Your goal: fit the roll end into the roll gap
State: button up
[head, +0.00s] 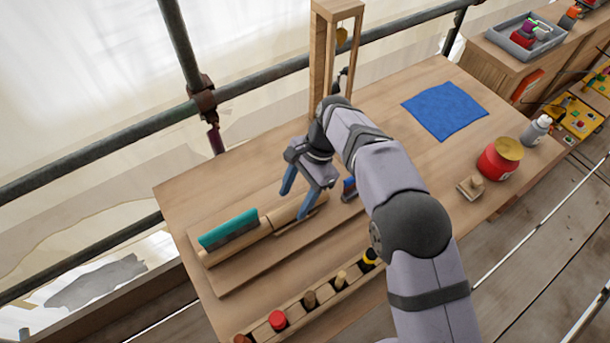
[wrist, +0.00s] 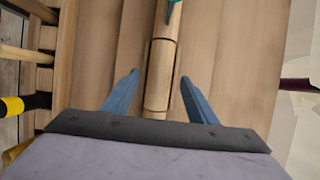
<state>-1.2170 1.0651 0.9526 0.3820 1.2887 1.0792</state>
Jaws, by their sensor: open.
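A pale wooden roll (head: 240,245) lies along a flat board on the bench. In the wrist view, a roll segment (wrist: 160,75) lies in line with the rest of the roll, with a dark seam at each end. I take it for the roll end in the roll gap; how deep it sits I cannot tell. My gripper (head: 292,205) is open over the right part of the roll. In the wrist view its blue fingers (wrist: 160,77) stand one on each side of the segment, with space between finger and wood on both sides.
A teal-edged tool (head: 228,229) rests on the roll's left part. A rack (head: 325,298) with several tool handles lies along the front. A wooden frame (head: 319,60) stands behind. A blue cloth (head: 445,110), red pot (head: 497,162) and wooden stamp-like block (head: 472,187) are at the right.

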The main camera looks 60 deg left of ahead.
jog(key=b+v, duration=0.1)
jog(key=v, duration=0.8)
jog(key=shift+w+r, duration=0.15)
jog(key=shift+r, duration=0.15)
jog(key=w+d+r+t+y, duration=0.1)
jog(key=w+d, duration=1)
jog(key=w, duration=0.3)
jog(key=w+d+m+t, duration=0.1)
jog(key=w+d, duration=0.2)
jog(key=d, duration=0.4)
jog(key=w+d+t, duration=0.1)
jog(key=w+d, duration=0.2)
jog(key=d, duration=0.4)
jog(key=s+d+f, duration=0.1)
jog(key=d+f, duration=0.1)
jog(key=d, duration=1.3)
jog(key=s+d+f+n+t+h, duration=0.1)
jog(key=s+d+f, duration=0.2)
jog(key=s+d, duration=0.7)
jog(key=d, duration=0.3)
jog(key=shift+s+f, duration=0.3)
jog(key=shift+s, duration=0.05)
